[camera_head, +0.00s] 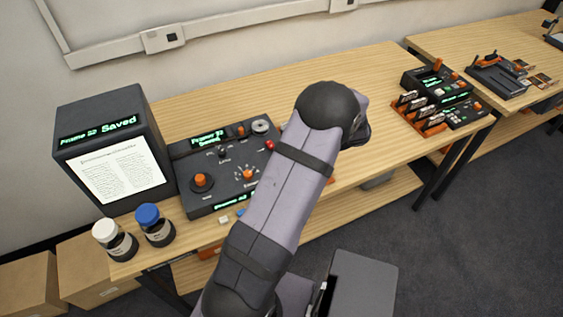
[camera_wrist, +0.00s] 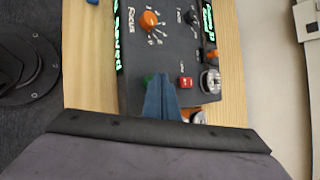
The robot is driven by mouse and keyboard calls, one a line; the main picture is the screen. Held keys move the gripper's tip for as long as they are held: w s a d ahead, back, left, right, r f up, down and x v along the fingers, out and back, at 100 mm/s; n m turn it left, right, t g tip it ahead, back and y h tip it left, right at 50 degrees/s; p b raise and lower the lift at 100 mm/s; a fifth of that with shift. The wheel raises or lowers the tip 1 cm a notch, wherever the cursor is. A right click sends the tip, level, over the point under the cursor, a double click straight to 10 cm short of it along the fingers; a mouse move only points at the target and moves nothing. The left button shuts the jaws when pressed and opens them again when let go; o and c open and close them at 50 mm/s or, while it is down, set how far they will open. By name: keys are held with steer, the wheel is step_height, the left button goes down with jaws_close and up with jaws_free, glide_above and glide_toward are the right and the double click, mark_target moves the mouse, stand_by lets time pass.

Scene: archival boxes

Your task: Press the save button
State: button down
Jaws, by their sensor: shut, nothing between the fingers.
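The dark control panel (camera_head: 205,155) lies on the wooden bench, with a small green display reading "Frame 22 Saved". My arm covers its right part in the head view. The panel fills the upper middle of the wrist view (camera_wrist: 175,50). There, my gripper (camera_wrist: 161,78) is shut and empty, its blue fingers over the panel.
The reader box (camera_head: 110,140) with a lit page also reads "Frame 22 Saved". A white-capped jar (camera_head: 115,240) and a blue-capped jar (camera_head: 155,225) stand at the front left. A silver dial (camera_wrist: 210,82) and an orange focus knob (camera_wrist: 149,19) are on the panel.

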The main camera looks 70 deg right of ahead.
stand_by(0.4)
steer(key=shift+r+p, duration=0.65)
steer(key=shift+r, duration=0.2)
steer(key=shift+r, duration=0.1)
step_height(320, 180, up, 5)
steer(key=p, duration=0.3)
steer(key=shift+p, duration=0.3)
stand_by(2.1)
